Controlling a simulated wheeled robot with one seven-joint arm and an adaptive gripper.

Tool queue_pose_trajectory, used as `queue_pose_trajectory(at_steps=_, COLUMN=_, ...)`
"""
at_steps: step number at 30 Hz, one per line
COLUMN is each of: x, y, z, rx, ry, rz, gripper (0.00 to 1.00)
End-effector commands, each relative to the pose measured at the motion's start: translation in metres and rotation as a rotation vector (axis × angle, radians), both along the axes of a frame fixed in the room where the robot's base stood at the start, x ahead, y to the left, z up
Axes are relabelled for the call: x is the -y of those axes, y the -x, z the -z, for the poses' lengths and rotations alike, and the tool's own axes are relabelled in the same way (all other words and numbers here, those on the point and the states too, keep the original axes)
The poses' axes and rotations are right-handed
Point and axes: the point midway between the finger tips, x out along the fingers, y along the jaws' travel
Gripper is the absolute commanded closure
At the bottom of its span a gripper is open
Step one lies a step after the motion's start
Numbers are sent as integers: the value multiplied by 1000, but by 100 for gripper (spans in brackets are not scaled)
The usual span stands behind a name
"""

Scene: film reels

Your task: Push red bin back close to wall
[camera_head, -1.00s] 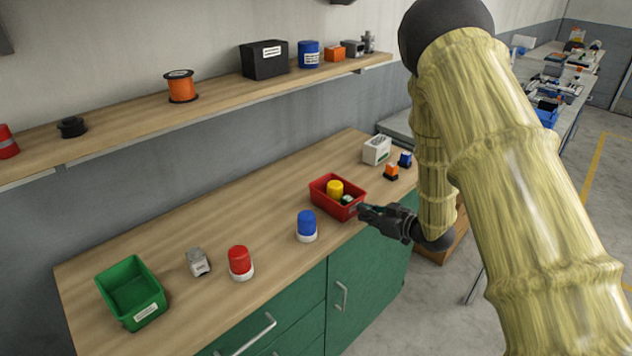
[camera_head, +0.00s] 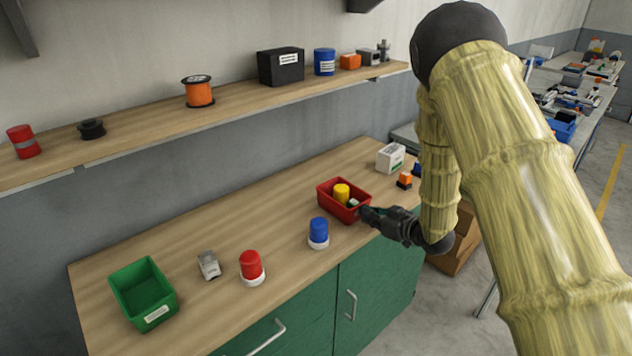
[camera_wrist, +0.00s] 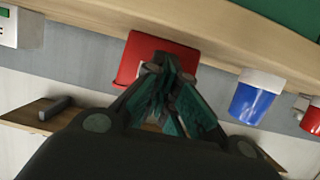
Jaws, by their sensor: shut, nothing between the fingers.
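The red bin (camera_head: 326,197) sits on the wooden worktop (camera_head: 230,228), with a gap of bare wood between it and the grey wall behind. It holds a yellow cylinder (camera_head: 341,192) and a small white and green item. My gripper (camera_head: 366,212) is shut and empty, with its tips at the bin's front right side, touching or very close. In the wrist view, the red bin (camera_wrist: 183,58) is partly hidden behind the gripper fingers (camera_wrist: 168,62).
A blue-capped cylinder (camera_head: 318,232) stands left of my gripper. A white box (camera_head: 390,157) and an orange block (camera_head: 405,179) stand right of the bin. A red-capped cylinder (camera_head: 251,267), a grey item (camera_head: 209,265) and a green bin (camera_head: 146,292) are further left. A shelf (camera_head: 240,98) overhangs.

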Motion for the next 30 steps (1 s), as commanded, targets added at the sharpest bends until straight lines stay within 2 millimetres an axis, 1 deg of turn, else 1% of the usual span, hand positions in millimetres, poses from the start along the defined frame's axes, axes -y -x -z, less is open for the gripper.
queue_pose_trajectory(at_steps=30, x=-23, y=-31, z=0, rx=0, ry=0, rz=0, gripper=100)
